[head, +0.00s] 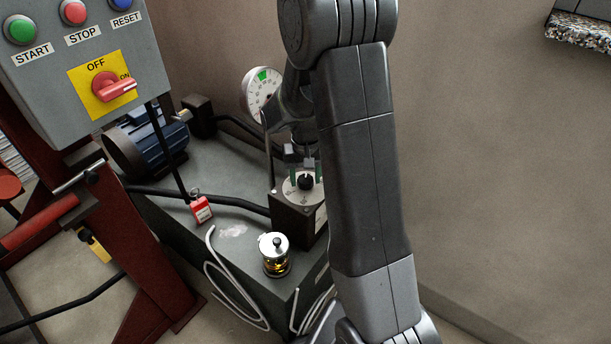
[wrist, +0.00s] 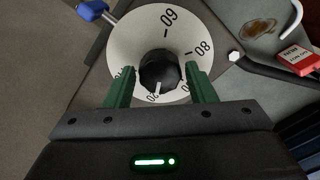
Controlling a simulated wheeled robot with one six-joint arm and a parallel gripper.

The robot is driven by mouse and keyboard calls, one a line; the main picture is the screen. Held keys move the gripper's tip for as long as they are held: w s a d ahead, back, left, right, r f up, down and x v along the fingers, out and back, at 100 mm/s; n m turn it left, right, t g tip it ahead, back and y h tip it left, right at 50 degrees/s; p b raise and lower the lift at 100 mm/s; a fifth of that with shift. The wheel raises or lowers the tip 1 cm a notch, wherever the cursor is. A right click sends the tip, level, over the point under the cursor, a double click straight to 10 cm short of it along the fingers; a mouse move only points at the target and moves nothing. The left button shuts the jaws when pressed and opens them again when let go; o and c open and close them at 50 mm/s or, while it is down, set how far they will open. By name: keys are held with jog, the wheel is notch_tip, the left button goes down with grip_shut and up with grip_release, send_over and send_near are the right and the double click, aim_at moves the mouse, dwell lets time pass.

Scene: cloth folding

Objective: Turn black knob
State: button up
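The black knob (wrist: 160,72) sits at the centre of a round white dial with numbers (wrist: 128,42). A white pointer mark shows on the knob's lower side in the wrist view, near the 20. In the head view the knob (head: 306,181) is on top of a dark box (head: 296,216). My gripper (wrist: 162,82) has its green fingers apart, one on each side of the knob, with a visible gap on both sides. In the head view my gripper (head: 305,168) is just above the dial, partly hidden by my arm.
A red padlock tag (head: 201,210) and a glass-sided cap (head: 275,254) are left of and before the dial box. A pressure gauge (head: 261,92) stands behind it. A control panel (head: 85,75) with a red switch is at upper left. A blue-handled part (wrist: 92,11) is beside the dial.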

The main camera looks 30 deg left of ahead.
aim_at(305, 178)
jog(key=shift+o, duration=1)
notch_tip(305, 178, up, 14)
jog(key=p, duration=0.1)
jog(key=shift+f, duration=0.15)
notch_tip(305, 178, down, 13)
jog(key=shift+f+b, duration=0.2)
jog(key=shift+b, duration=0.3)
jog(key=shift+f, duration=0.25)
jog(key=shift+r+n, duration=0.1)
jog(key=shift+n, duration=0.2)
